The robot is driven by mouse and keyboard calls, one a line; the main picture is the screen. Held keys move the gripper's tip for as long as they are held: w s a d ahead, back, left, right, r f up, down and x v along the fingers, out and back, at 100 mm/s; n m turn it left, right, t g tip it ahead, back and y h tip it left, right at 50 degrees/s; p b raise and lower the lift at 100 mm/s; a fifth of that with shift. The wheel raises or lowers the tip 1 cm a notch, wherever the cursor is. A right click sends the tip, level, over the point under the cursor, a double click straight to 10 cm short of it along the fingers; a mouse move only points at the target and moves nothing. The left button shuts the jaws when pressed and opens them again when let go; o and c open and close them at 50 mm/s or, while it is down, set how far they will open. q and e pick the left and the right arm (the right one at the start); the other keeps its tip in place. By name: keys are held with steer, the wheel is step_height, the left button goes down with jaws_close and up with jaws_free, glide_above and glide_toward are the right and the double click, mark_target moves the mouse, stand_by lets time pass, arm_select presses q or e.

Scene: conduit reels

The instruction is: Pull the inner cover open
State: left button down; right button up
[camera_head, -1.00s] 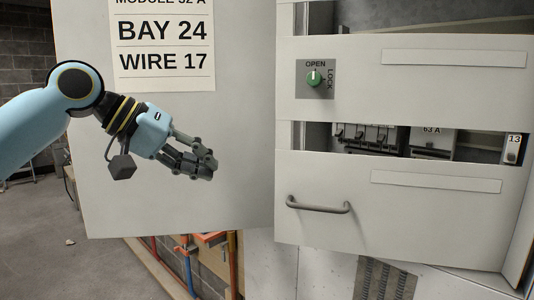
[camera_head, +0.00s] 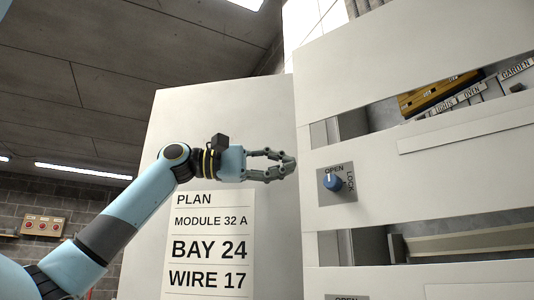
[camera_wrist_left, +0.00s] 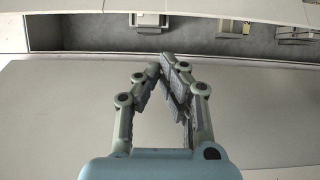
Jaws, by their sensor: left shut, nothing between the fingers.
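The inner cover (camera_head: 440,185) is a pale panel with slots, on the right in the head view. A blue knob (camera_head: 333,182) on it sits on a grey plate marked OPEN and LOCK, its white mark pointing up toward OPEN. My left gripper (camera_head: 291,165) is shut and empty, above and left of the knob, in front of the cover's left edge. In the left wrist view my left gripper (camera_wrist_left: 167,68) has its fingertips together, with the pale cover (camera_wrist_left: 55,110) behind them and a slot above. The handle is out of view. My right gripper is not in view.
The open outer door (camera_head: 215,115) stands at the left with a plan sheet (camera_head: 210,245) reading BAY 24, WIRE 17. Slots show modules and a yellow-brown block (camera_head: 437,92). Part of a second knob plate (camera_head: 347,297) shows at the bottom edge.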

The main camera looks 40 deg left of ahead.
mark_target(302, 163)
arm_select(q)
steer(key=d, duration=0.1)
steer(key=s+d, duration=0.1)
steer(key=d, duration=0.1)
steer(key=shift+s, duration=0.25)
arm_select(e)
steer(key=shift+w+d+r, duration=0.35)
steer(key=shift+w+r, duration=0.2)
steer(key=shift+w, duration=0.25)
